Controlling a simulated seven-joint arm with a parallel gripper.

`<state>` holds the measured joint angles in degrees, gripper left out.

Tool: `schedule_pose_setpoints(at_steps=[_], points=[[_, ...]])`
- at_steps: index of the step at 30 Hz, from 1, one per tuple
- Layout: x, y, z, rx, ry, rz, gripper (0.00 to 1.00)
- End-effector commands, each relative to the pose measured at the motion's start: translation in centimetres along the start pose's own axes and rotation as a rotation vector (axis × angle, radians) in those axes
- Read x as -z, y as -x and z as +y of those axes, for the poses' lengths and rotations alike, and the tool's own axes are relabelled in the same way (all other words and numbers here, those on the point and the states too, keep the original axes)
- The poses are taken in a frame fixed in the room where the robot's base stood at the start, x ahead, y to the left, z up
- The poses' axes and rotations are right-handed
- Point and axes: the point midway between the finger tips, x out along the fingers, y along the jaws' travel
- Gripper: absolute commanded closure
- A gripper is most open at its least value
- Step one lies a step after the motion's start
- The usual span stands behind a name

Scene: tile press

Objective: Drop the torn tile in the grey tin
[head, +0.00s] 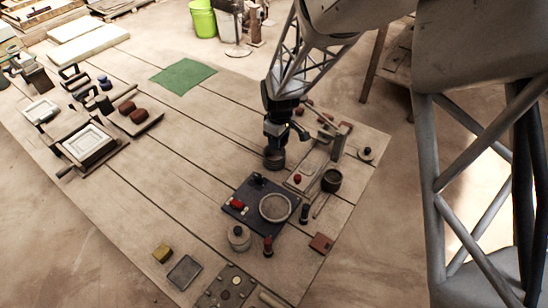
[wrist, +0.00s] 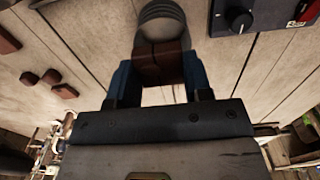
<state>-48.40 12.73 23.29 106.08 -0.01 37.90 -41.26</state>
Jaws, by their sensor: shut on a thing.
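My gripper (wrist: 160,78) is shut on a reddish-brown tile (wrist: 160,62), held between its two blue fingers in the wrist view. A dark line runs along the tile; I cannot tell whether it is a tear. The round grey tin (wrist: 162,14) shows just beyond the tile at the top edge, partly cut off by the frame. In the head view my gripper (head: 276,138) points down above the grey tin (head: 274,159), close to its rim. The held tile cannot be made out there, and the tin's inside is mostly hidden.
A dark panel (head: 238,214) with a round dish (head: 274,207) stands in front of the tin. A dark cup (head: 331,180) and a long pale tray (head: 310,168) lie to the right. A green mat (head: 183,76) lies at the back left, with bare planks between.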

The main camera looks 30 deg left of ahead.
Motion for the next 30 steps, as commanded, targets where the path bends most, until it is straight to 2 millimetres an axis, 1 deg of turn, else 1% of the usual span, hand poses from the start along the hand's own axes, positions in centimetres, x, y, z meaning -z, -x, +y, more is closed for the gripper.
schedule_pose_setpoints(at_steps=[9,10,15,25,30], points=[[0.00,-0.08,0.00,0.000,0.000,0.000,0.78],[0.00,-0.08,0.00,0.000,0.000,0.000,0.50],[0.00,-0.07,0.00,0.000,0.000,0.000,0.24],[0.00,0.04,0.00,0.000,0.000,0.000,0.24],[0.01,0.89,0.01,0.000,0.000,0.001,0.24]])
